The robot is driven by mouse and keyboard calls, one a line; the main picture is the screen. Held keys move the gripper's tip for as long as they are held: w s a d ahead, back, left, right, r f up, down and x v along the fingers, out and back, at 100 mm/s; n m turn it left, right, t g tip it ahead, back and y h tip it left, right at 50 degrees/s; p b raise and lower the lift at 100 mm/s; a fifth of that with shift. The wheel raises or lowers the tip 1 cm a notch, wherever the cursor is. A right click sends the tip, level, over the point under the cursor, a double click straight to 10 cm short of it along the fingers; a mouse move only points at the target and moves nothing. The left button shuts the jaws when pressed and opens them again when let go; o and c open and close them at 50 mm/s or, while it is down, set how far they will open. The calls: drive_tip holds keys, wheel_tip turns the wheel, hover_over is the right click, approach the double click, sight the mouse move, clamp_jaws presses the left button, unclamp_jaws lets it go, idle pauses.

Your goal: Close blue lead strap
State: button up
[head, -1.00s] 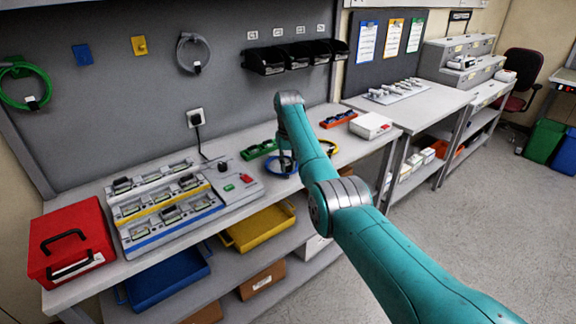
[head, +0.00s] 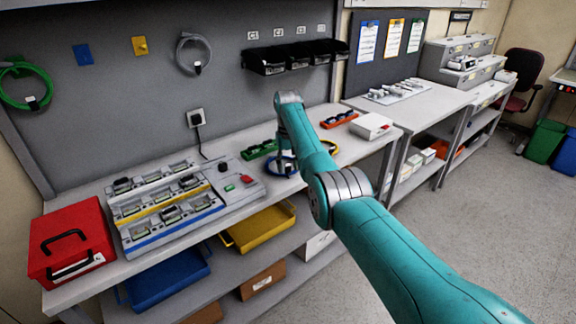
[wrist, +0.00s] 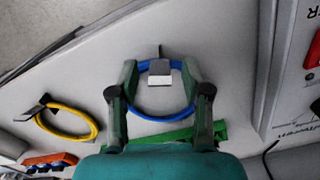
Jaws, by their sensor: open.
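The blue lead (wrist: 140,108) is a coiled ring on the pale bench top in the wrist view; its ring also shows in the head view (head: 276,165), partly hidden by my arm. Its strap (wrist: 160,72) is a small pale and dark block on the coil, with a thin black tail pointing away. My gripper (wrist: 160,68) is open, with one green finger on each side of the strap. Gaps show between the fingers and the strap block. I cannot tell the fingers' exact height above the bench, or whether the strap's flap is fully down.
A yellow lead (wrist: 94,124) with a black strap lies left of the blue one in the wrist view. A green holder (wrist: 180,136) lies close by the gripper. In the head view, the pump panel (head: 240,186) and red case (head: 85,225) stand to the left, a white box (head: 371,127) to the right.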

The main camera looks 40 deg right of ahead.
wheel_tip(320, 180, up, 12)
idle(0.5)
drive_tip(key=shift+w+f, duration=0.1)
